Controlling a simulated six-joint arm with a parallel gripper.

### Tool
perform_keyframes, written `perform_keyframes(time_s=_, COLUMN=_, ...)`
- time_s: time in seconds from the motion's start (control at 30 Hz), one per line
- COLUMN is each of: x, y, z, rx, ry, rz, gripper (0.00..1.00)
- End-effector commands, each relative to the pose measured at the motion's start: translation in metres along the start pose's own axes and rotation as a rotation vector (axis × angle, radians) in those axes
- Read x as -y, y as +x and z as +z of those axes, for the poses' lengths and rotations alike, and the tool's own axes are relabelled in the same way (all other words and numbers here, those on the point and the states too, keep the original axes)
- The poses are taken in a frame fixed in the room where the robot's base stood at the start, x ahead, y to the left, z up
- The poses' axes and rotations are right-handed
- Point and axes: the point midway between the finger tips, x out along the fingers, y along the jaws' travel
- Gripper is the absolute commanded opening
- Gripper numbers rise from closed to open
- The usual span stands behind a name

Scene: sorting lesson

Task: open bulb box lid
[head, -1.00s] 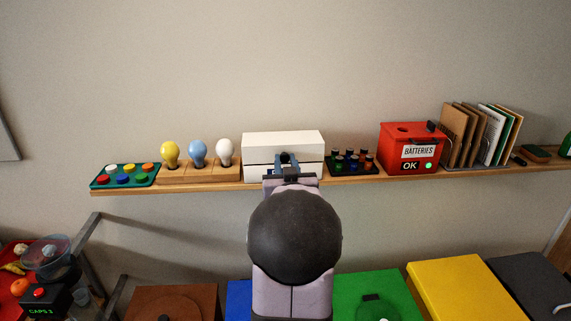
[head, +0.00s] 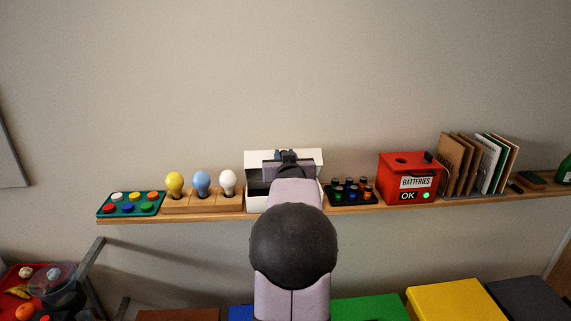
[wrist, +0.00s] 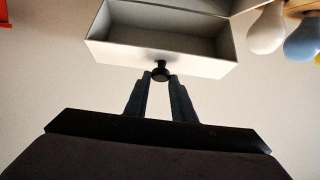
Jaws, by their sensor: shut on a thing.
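The bulb box (head: 254,203) is white and stands on the shelf. Its white lid (head: 309,158) is tilted up, with the dark interior showing below it at the sides of my arm. My gripper (head: 288,156) is in front of the raised lid. In the wrist view, my gripper (wrist: 160,82) is shut on the black knob (wrist: 160,73) at the lid's edge. The lid's hollow underside (wrist: 160,45) faces the wrist camera. My arm hides the middle of the box in the head view.
Yellow (head: 174,184), blue (head: 201,182) and white (head: 227,182) bulbs stand in wooden holders left of the box. A rack of small batteries (head: 350,193) is close on its right, then a red batteries box (head: 400,188). The wall above is clear.

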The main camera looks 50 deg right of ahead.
Motion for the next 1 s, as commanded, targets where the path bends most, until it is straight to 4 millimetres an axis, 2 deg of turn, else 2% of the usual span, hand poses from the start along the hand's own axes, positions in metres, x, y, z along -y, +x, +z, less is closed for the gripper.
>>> perform_keyframes(time_s=0.03, x=0.001, y=0.005, z=-0.02, rx=-0.027, ry=-0.002, rz=-0.003, gripper=0.0)
perform_keyframes(time_s=0.1, x=0.001, y=0.014, z=-0.027, rx=-0.026, ry=-0.001, rz=-0.003, gripper=0.0)
perform_keyframes(time_s=0.3, x=0.001, y=0.04, z=-0.043, rx=-0.026, ry=-0.001, rz=-0.004, gripper=0.0)
perform_keyframes(time_s=0.53, x=0.001, y=0.068, z=-0.052, rx=-0.024, ry=-0.001, rz=-0.004, gripper=0.0)
perform_keyframes(time_s=0.57, x=0.001, y=0.067, z=-0.049, rx=-0.023, ry=0.0, rz=-0.003, gripper=0.04)
perform_keyframes(time_s=0.7, x=0.001, y=0.066, z=-0.046, rx=-0.019, ry=-0.001, rz=-0.002, gripper=0.38)
perform_keyframes(time_s=0.73, x=0.001, y=0.066, z=-0.045, rx=-0.018, ry=-0.001, rz=-0.002, gripper=0.41)
perform_keyframes(time_s=1.0, x=0.001, y=0.067, z=-0.043, rx=-0.014, ry=-0.001, rz=-0.001, gripper=0.41)
